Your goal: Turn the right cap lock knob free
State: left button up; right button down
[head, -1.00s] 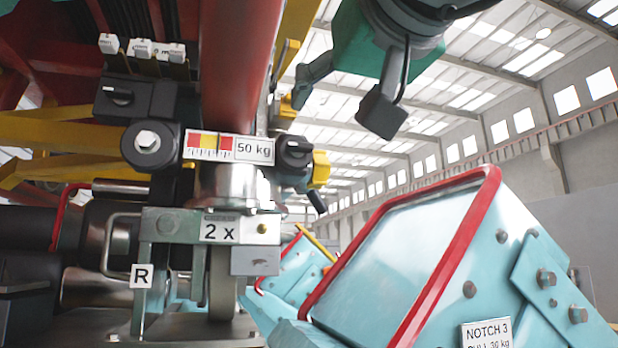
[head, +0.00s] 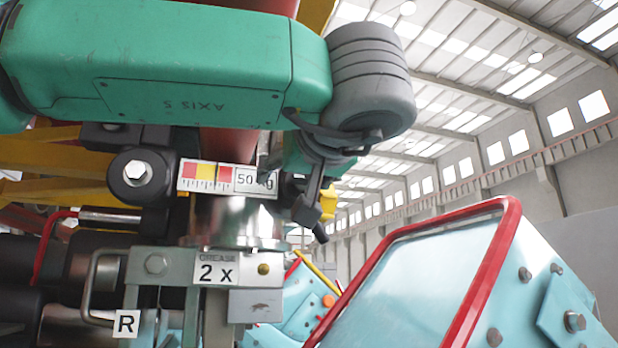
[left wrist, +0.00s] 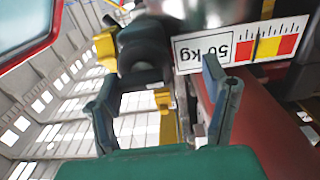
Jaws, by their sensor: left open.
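My left gripper (head: 289,190) hangs down at the right end of the 50 kg scale label (head: 228,181), and one dark finger pad shows in front of the knob area. In the left wrist view my left gripper (left wrist: 158,78) is open, its fingers spread to either side of a black knob (left wrist: 145,52) with a yellow part (left wrist: 106,46) beside it. The knob sits beyond the fingertips or between them; I cannot tell how deep, and I see no clear contact. In the head view my gripper mostly hides the knob, and the yellow part (head: 328,202) shows at its right.
A metal block with a "2 x" label (head: 216,272) and an "R" tag (head: 126,323) stands below. A black housing with a bolt (head: 136,172) is at the left. A light blue car with a red rim (head: 480,275) fills the lower right.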

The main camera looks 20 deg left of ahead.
pick_arm(q)
jog(key=shift+w+a+r, duration=0.1)
jog(key=shift+w+a, duration=0.15)
jog(key=shift+a, duration=0.4)
jog(key=shift+d, duration=0.25)
jog(key=d, duration=0.2)
jog(key=w+d, duration=0.1)
jog(key=d, duration=0.1)
jog(key=shift+s, duration=0.1)
jog(key=shift+c, duration=1.2)
jog(key=shift+s+a+r, duration=0.1)
jog(key=shift+s+a, duration=0.15)
jog(key=shift+a, duration=0.25)
jog(key=shift+s+a+r, duration=0.1)
jog(key=shift+s+a, duration=0.1)
jog(key=shift+a, duration=0.25)
jog(key=c, duration=0.9)
jog(key=shift+w+a+f, duration=0.15)
jog(key=shift+w, duration=0.05)
jog(key=shift+d, duration=0.35)
pick_arm(e)
jog(key=shift+s+d+r, duration=0.15)
jog(key=shift+s+d, duration=0.1)
jog(key=shift+d, duration=0.3)
